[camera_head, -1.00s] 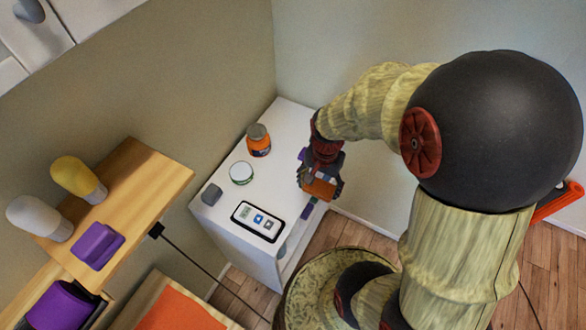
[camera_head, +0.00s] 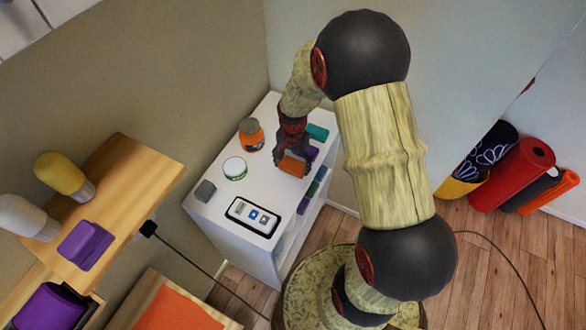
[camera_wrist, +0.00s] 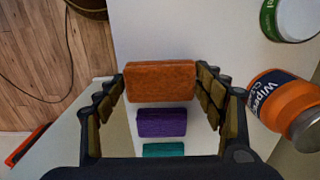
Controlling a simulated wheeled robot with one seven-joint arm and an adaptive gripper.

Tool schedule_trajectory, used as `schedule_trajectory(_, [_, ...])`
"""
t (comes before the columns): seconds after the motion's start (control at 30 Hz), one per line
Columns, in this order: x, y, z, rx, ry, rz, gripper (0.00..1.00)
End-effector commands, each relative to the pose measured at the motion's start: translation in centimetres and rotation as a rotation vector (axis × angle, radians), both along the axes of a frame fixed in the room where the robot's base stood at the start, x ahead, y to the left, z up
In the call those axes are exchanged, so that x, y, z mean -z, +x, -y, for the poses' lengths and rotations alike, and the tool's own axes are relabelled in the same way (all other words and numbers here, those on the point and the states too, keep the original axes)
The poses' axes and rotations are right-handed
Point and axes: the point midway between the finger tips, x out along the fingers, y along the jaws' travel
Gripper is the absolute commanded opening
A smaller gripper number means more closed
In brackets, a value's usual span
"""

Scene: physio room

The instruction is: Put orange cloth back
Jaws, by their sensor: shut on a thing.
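The orange cloth (camera_head: 293,167) is a small folded block in my gripper (camera_head: 292,160), over the right edge of the white cabinet (camera_head: 218,212). The wrist view shows the orange cloth (camera_wrist: 161,81) between the two fingers (camera_wrist: 162,98). The fingers are shut on it. A purple cloth (camera_wrist: 161,122) and a teal cloth (camera_wrist: 163,150) line up beyond it in the wrist view. In the head view, the teal cloth (camera_head: 317,131) and the purple cloth (camera_head: 312,152) show beside my gripper at the cabinet's right side. I cannot tell whether the orange cloth touches the cabinet.
An orange wipes tub (camera_head: 251,135) stands close left of my gripper. A green-white tin (camera_head: 235,168), a grey block (camera_head: 205,190) and a device with a screen (camera_head: 253,216) are on the cabinet top. Rolled mats (camera_head: 512,174) stand at the right wall.

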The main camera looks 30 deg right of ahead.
Motion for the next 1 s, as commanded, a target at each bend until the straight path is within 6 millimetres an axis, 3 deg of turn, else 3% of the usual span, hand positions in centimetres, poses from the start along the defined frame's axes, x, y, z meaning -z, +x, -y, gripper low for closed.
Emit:
schedule_trajectory(0.13, [2.3, -0.2, 0.0, 0.000, 0.001, -0.004, 0.49])
schedule_trajectory(0.53, [2.9, -0.2, 0.0, 0.001, 0.001, -0.004, 0.49])
schedule_trajectory(0.57, [2.9, -0.2, 0.0, 0.001, 0.001, -0.004, 0.70])
schedule_trajectory(0.87, [2.8, -0.2, 0.0, 0.001, 0.001, -0.004, 0.87])
schedule_trajectory(1.0, [2.8, -0.2, 0.0, 0.000, 0.001, -0.003, 0.87])
